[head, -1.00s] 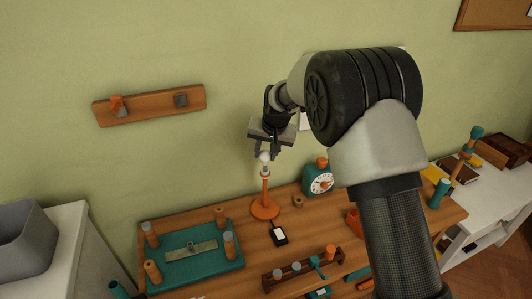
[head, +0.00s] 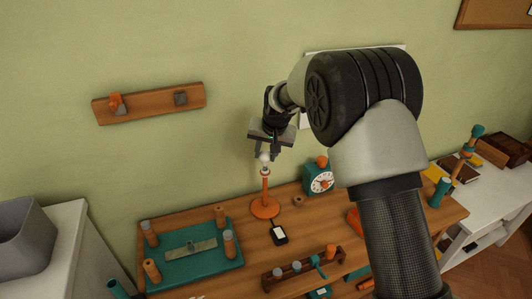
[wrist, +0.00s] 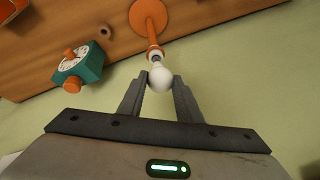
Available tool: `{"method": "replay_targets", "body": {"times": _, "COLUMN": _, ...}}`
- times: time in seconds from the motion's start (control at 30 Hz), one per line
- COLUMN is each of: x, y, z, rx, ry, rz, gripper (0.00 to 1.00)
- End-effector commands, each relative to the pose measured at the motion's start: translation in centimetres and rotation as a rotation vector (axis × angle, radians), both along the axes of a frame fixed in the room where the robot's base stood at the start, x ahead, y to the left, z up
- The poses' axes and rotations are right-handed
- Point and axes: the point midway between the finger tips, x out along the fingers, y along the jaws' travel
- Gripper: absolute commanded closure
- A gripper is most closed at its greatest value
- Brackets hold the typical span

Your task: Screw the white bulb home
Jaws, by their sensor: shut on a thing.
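The white bulb (wrist: 161,79) sits between the fingers of my gripper (wrist: 160,80), which is shut on it. In the head view the bulb (head: 265,157) is at the top of the orange lamp stand (head: 265,208), below my gripper (head: 264,153). The stand is upright on the wooden bench, and it also shows in the wrist view (wrist: 149,14). The bulb's narrow neck meets the stand's pale socket (wrist: 155,52). I cannot tell how deep the thread sits.
A teal clock (head: 318,178) stands to the right of the lamp. A small black-and-white item (head: 279,234) lies in front of it. A teal board with pegs (head: 192,258) is at the left, and a wooden rack (head: 290,272) is at the front. A wall rail (head: 150,104) hangs behind.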

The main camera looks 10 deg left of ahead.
Motion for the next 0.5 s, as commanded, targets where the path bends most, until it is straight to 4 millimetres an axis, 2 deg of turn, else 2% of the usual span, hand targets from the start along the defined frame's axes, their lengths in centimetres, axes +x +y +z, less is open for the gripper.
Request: {"method": "replay_targets", "body": {"times": 0.5, "x": 0.0, "y": -0.01, "z": -1.15, "rx": 0.0, "ry": 0.0, "rz": 0.0, "gripper": 0.86}}
